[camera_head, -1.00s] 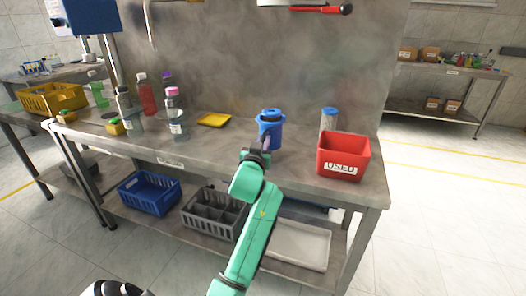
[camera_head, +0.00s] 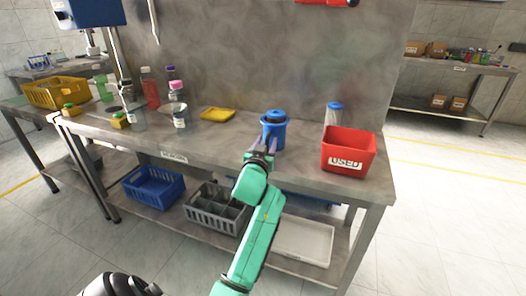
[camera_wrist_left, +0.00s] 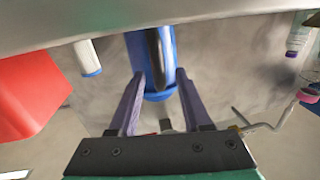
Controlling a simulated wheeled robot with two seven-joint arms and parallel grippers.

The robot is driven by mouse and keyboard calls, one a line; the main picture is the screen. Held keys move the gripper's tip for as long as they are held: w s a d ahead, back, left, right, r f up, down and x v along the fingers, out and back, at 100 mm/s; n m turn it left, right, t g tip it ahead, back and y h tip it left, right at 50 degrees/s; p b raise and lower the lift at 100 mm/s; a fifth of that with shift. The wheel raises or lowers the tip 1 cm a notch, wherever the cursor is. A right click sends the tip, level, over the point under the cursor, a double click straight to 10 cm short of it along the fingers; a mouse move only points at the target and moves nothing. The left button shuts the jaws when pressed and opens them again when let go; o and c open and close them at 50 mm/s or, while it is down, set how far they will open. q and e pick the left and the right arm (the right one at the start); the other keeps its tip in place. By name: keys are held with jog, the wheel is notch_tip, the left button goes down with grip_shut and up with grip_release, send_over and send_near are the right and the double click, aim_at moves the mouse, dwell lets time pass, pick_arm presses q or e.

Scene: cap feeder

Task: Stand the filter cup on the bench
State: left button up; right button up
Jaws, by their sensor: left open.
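In the left wrist view, which is upside down, the blue cup (camera_wrist_left: 140,50) with a dark strip shows beyond and between the two open fingers of my left gripper (camera_wrist_left: 160,75). Whether a finger touches the cup is unclear. My right gripper is not in view.
A red bin marked USED (camera_head: 348,152) stands to the right, with a clear blue-capped bottle (camera_head: 333,115) behind it. Baskets and a white tray (camera_head: 302,240) sit on the lower shelf.

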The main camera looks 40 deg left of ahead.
pick_arm(q)
jog(key=v, duration=1.1)
jog(key=w+d+f+m+g+h, duration=0.1)
jog(key=w+d+f+m+h, duration=0.15)
jog(key=f, duration=0.65)
jog(key=w+d+f+m+g+h, duration=0.15)
jog(key=d+f, duration=0.25)
jog(key=f, duration=0.6)
jog(key=s+d+f+m+g+h, duration=0.1)
jog(key=s+d+f+g+h, duration=0.15)
jog(key=f, duration=0.65)
jog(key=s+d+f+m+g+h, duration=0.1)
jog(key=s+d+f, duration=0.15)
jog(key=f, duration=0.75)
jog(key=s+d+f+g, duration=0.2)
jog(key=s+f+g, duration=0.3)
jog(key=s+f, duration=1)
jog(key=s+f+g, duration=0.2)
jog(key=s+f, duration=0.2)
jog(key=s, duration=0.4)
jog(key=s+a+f+m+g, duration=0.1)
jog(key=s+f, duration=0.4)
jog(key=s, duration=0.4)
jog(key=shift+s+a+m+g+h, duration=0.3)
jog(key=shift+a+g+h, duration=0.05)
jog(key=shift+g+h, duration=0.1)
